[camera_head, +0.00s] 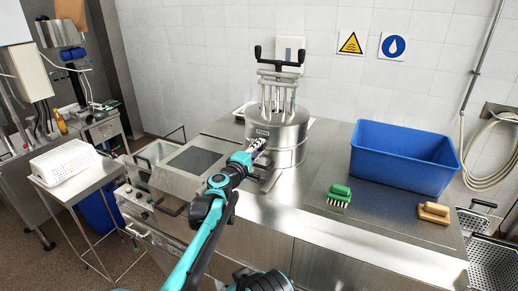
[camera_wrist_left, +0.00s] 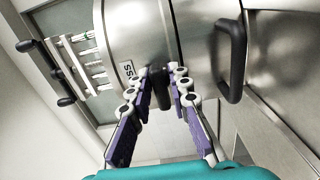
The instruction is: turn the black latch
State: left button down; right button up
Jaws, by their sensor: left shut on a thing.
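The steel pot-shaped machine (camera_head: 283,140) stands on the counter, with a black-gripped bar and several upright rods on top. My left gripper (camera_head: 258,147) reaches its front left side, at the band below the lid. In the left wrist view, the gripper (camera_wrist_left: 161,82) has its purple-padded fingers on either side of a small black latch (camera_wrist_left: 159,88) beside the label on the steel wall. The fingers are shut on the latch, which they partly cover. In the head view the latch is hidden behind the fingers. My right gripper is not in view.
A larger black handle (camera_wrist_left: 236,62) stands out close right of the fingers in the left wrist view. A blue bin (camera_head: 405,160), a green brush (camera_head: 340,193) and a wooden brush (camera_head: 433,212) are on the counter's right. A white perforated basket (camera_head: 64,163) is on the left cart.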

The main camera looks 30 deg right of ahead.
pick_arm(q)
jog(key=c, duration=1.6)
grip_release()
jog(key=shift+f, duration=0.1)
jog(key=shift+o, duration=0.2)
jog(key=shift+s+a, duration=0.1)
jog(key=shift+a, duration=0.05)
jog(key=v, duration=1.1)
jog(key=shift+s+a, duration=0.25)
jog(key=shift+a, duration=0.1)
